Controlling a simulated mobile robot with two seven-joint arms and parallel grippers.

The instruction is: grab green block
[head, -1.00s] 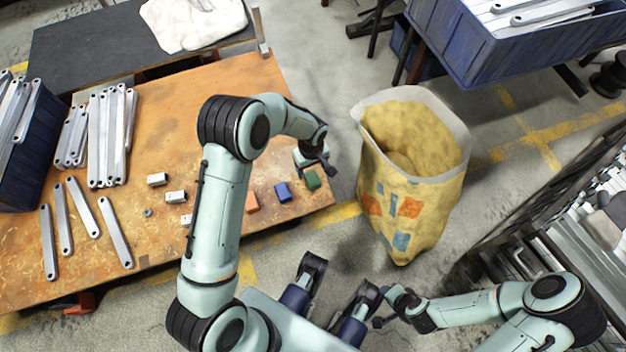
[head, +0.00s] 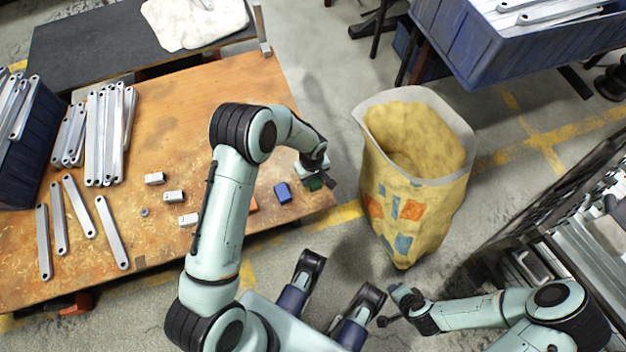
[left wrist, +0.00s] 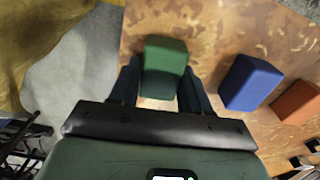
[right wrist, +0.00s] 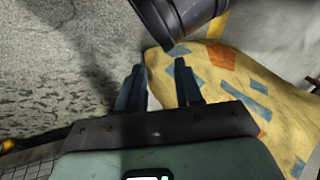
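The green block (left wrist: 165,68) stands on the wooden table near its edge, and in the left wrist view it lies between the two fingers of my left gripper (left wrist: 160,88). The fingers are open, one on each side of the block; I cannot tell whether they touch it. In the head view the green block (head: 314,184) is mostly hidden under my left gripper (head: 318,180). My right gripper (right wrist: 162,88) is open and empty, away from the table near the sack.
A blue block (head: 282,192) and an orange block (left wrist: 298,102) sit beside the green one. A yellow sack (head: 440,205) stands on the floor right of the table. White blocks (head: 173,197) and metal brackets (head: 112,232) lie farther left on the table (head: 150,255).

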